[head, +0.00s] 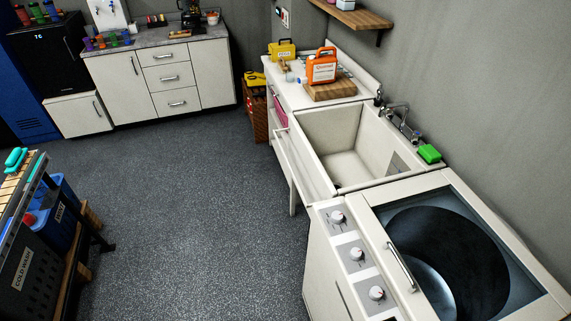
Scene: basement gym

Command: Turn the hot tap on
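A dark metal tap (401,116) stands at the wall side of a deep white sink (330,127) in the right half of the head view. Its body and handles are small here, and I cannot tell which handle is the hot one or how it is turned. No water can be seen running into the basin, which looks empty. My gripper is not in view.
A green sponge (429,154) lies on the sink rim beside the tap. An orange jug (322,66) stands on a wooden board (330,92) behind the sink. A washing machine (362,213) adjoins the sink's near end. The grey floor (190,200) at centre is clear.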

